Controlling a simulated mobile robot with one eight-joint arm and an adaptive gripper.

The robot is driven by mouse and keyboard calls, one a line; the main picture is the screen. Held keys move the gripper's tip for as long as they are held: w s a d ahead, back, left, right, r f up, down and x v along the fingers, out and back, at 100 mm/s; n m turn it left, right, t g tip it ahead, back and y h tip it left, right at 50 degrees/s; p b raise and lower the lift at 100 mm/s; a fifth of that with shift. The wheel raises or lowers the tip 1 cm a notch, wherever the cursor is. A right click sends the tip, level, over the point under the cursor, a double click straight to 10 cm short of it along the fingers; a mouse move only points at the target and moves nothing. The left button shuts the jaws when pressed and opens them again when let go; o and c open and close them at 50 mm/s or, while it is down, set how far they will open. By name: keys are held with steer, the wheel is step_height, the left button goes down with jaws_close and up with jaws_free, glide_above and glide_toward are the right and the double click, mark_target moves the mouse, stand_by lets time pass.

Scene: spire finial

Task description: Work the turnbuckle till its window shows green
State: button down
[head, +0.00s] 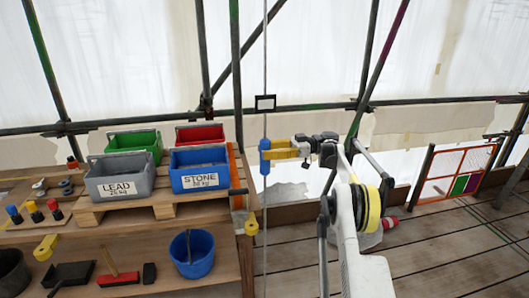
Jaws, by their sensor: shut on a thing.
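A thin grey vertical rod (265,50) runs down in front of the pale sheeting. A blue turnbuckle body (264,166) sits on this rod near the middle of the head view. My gripper (270,150), with yellow fingers, reaches in from the right and is shut on the blue body. The fingers hide part of it. Above it, a small black-framed plate (265,103) with a pale, whitish face is on the rod. No green shows on the plate or the turnbuckle, and I cannot tell whether the plate is the window.
Left of the rod, a wooden bench holds a grey LEAD bin (120,177), a blue STONE bin (199,170), a green bin (134,141) and a red bin (200,134). A blue bucket (191,254) stands lower. Scaffold tubes cross behind. Plank floor (440,255) is open at right.

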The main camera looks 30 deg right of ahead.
mark_target(265, 125)
steer(key=c, duration=1)
jaws_free()
step_height(265, 125, up, 10)
steer(key=shift+s+d, duration=0.1)
steer(key=shift+d, duration=0.05)
